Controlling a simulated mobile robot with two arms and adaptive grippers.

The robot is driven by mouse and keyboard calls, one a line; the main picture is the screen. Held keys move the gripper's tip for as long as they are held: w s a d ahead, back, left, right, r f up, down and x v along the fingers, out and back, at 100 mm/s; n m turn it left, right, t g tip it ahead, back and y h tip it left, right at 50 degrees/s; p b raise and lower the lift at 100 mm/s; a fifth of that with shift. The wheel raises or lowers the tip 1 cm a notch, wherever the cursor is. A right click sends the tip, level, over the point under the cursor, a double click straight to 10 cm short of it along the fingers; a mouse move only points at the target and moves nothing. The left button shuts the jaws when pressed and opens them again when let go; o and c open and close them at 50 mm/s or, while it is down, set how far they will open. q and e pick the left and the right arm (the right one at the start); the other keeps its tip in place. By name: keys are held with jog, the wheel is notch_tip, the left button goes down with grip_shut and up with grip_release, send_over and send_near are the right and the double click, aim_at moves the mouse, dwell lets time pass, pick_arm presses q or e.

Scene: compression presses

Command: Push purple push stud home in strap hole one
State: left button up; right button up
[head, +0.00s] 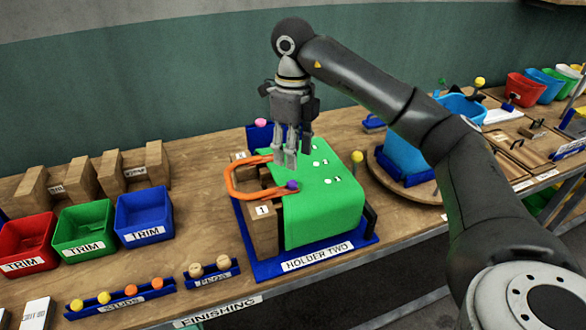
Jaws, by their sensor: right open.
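The purple push stud (292,185) sits at the near end of the orange strap (234,190), by the left edge of the green cover (325,205). I cannot tell how deep the stud is seated. The cover lies over a wooden form in the blue holder marked HOLDER TWO (262,270). My right gripper (285,160) points down above the strap and cover, a little behind the purple stud. It is open and I see nothing in it. The strap hole is hidden under the stud. My left gripper is out of view.
Red (28,240), green (84,230) and blue (144,213) TRIM bins stand left. A studs rack (122,297) and a pegs rack (212,273) lie in front. A blue tub (405,160) stands to the right, behind my arm.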

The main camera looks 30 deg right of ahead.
jog(key=shift+r, duration=1.9)
